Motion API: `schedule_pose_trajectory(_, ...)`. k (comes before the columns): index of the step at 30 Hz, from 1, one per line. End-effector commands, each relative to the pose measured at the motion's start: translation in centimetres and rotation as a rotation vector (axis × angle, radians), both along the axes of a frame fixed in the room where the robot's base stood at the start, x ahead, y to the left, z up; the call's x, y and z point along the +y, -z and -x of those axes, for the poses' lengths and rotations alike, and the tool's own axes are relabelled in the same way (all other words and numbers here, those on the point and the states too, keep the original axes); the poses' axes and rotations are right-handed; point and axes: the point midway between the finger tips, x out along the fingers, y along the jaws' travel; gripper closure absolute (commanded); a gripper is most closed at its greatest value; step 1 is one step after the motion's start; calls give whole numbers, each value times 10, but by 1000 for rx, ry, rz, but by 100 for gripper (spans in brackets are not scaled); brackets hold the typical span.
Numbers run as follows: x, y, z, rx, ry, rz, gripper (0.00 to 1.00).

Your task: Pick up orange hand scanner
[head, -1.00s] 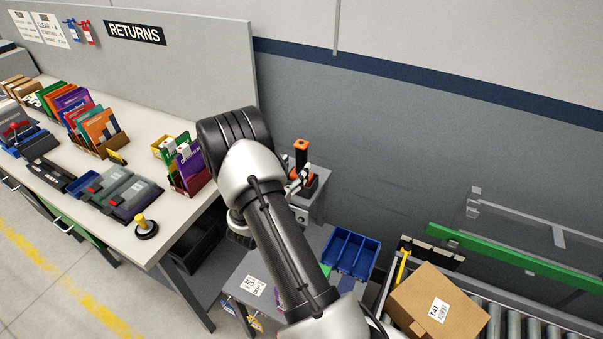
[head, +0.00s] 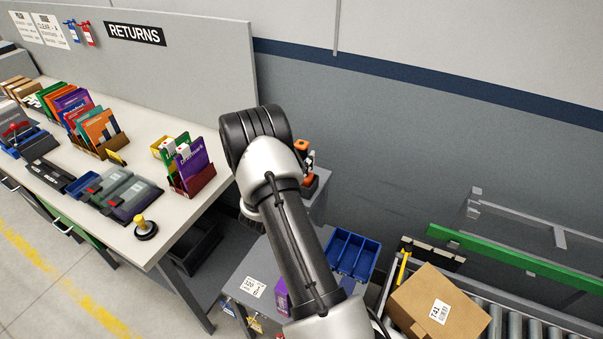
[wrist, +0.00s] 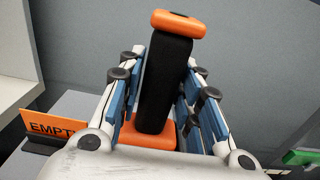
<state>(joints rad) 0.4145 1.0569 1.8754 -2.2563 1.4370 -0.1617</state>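The orange hand scanner (wrist: 168,80) stands upright in the wrist view, with an orange top, a black handle and an orange base. In the head view its orange top (head: 302,146) shows just right of my arm, on a grey stand; the rest is partly hidden. My gripper (wrist: 167,75) is open, with its blue-padded fingers on either side of the black handle. Small gaps seem to show between pads and handle. Contact on either side cannot be made out.
An orange "EMPTY" sign (wrist: 55,124) stands left of the scanner. The returns bench (head: 150,180) is at left, with upright books. A blue divided bin (head: 350,253) and a cardboard box (head: 436,305) on rollers lie at lower right. A grey wall is behind.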

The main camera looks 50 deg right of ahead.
Motion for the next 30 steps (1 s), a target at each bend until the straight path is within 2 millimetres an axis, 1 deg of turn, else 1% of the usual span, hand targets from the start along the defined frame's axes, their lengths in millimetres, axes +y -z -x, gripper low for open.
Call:
schedule_pose_trajectory(1,0,0,0,0,0,0,74)
schedule_pose_trajectory(2,0,0,0,0,0,0,76)
schedule_pose_trajectory(13,0,0,0,0,0,0,100)
schedule_pose_trajectory(26,0,-1,0,-1,0,1,100)
schedule_pose_trajectory(30,0,-5,0,-2,0,1,100)
